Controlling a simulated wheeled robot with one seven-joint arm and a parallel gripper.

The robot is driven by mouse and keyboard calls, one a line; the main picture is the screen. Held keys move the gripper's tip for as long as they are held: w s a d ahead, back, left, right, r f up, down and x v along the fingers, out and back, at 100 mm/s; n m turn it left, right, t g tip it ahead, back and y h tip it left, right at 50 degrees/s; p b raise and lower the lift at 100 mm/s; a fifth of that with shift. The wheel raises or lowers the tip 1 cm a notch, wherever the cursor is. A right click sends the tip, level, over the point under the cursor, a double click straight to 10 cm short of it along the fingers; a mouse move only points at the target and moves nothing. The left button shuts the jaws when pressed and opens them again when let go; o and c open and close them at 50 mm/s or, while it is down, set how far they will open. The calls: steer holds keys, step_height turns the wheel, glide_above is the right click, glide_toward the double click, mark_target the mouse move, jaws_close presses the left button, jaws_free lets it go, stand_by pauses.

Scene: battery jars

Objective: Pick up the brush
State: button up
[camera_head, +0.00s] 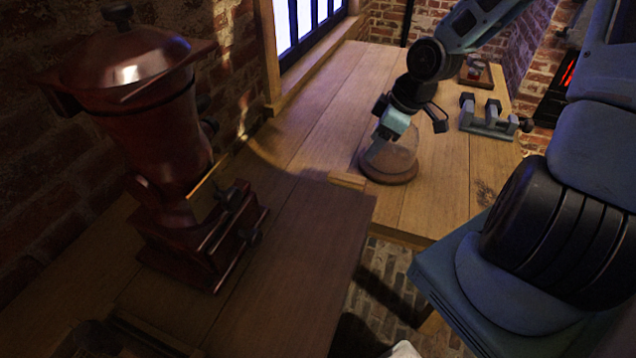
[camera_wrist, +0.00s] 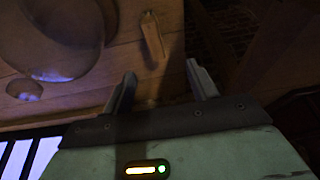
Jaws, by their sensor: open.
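A small, light wooden piece that looks like the brush (camera_head: 347,180) lies flat near the table's edge, left of the glass dome. In the wrist view it shows as a narrow wooden handle (camera_wrist: 153,38), beyond the fingertips and roughly in line with the gap between them. Whether it has bristles cannot be told. My gripper (camera_head: 398,122) is above the table, by the glass dome in the head view. In the wrist view my gripper (camera_wrist: 162,76) is open, with nothing between its two fingers.
A glass dome (camera_head: 393,158) on a round wooden base stands beside the brush. A grey clamp-like device (camera_head: 488,117) is at the back right of the table (camera_head: 440,215). A large dark red machine (camera_head: 190,240) stands on the nearer dark bench. A window is at the left.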

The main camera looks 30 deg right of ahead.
mark_target(347, 176)
steer(key=b+x, duration=0.2)
steer(key=x, duration=0.3)
steer(key=b+x, duration=0.3)
steer(key=x, duration=0.3)
steer(key=shift+w+f, duration=0.2)
steer(key=shift+w, duration=0.1)
steer(key=shift+w+d+b+x, duration=0.15)
steer(key=shift+b+x, duration=0.1)
steer(key=shift+x, duration=0.75)
steer(key=shift+d+b+x, duration=0.1)
steer(key=shift+b+x, duration=0.15)
steer(key=shift+x, duration=0.8)
steer(key=shift+w+d+b+x, duration=0.15)
steer(key=shift+b+x, duration=0.1)
steer(key=shift+x, duration=0.75)
steer(key=c, duration=1.1)
